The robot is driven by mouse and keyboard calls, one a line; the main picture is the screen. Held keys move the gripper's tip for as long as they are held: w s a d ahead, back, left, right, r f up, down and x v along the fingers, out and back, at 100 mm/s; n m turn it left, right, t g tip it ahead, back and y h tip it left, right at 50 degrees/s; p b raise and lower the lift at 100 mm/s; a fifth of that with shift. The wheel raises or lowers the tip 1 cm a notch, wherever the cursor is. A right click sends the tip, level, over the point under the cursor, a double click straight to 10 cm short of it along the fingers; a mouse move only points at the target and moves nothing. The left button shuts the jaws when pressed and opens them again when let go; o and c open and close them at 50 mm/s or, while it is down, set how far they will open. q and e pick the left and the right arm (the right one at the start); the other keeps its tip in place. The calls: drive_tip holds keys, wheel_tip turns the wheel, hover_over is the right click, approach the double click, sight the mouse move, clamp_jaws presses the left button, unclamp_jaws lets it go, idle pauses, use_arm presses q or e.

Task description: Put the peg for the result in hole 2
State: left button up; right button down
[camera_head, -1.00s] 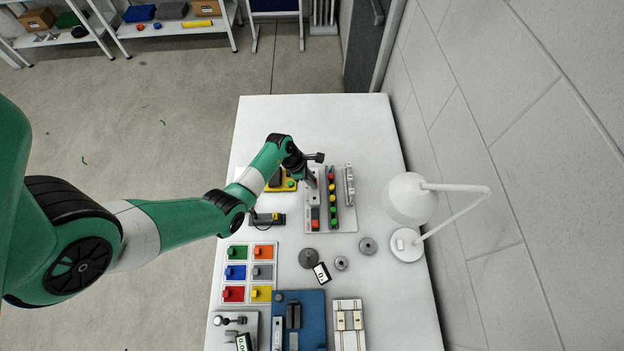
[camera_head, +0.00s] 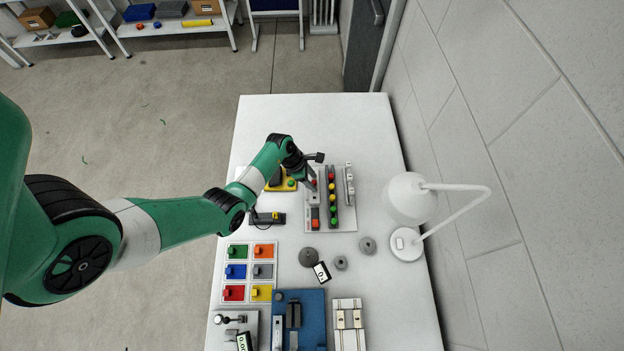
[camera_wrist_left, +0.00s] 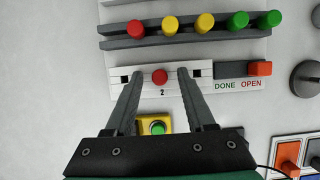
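In the left wrist view a red peg (camera_wrist_left: 160,77) stands upright at the middle position of a white strip (camera_wrist_left: 150,92), directly above the printed "2". How deep it sits cannot be told. My left gripper (camera_wrist_left: 160,74) has its fingers spread on either side of the peg, with a gap on each side. Dark holes flank the peg near the fingertips. In the head view the left gripper (camera_head: 312,185) is over the board (camera_head: 345,222), with a bit of red below it. A dark rack (camera_wrist_left: 180,38) holds a row of red, yellow and green pegs. My right gripper is not in view.
A yellow box with a green button (camera_wrist_left: 157,127) lies close to the gripper. Colored bins (camera_head: 236,252), grey weights (camera_head: 308,256) and a white lamp (camera_head: 407,200) stand around. The table's far end is clear.

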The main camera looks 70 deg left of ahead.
use_arm(q)
drive_tip(key=shift+r, duration=0.1)
drive_tip(key=p+v, duration=0.4)
drive_tip(key=v, duration=0.7)
drive_tip(key=shift+r, duration=0.2)
drive_tip(key=shift+s, duration=0.15)
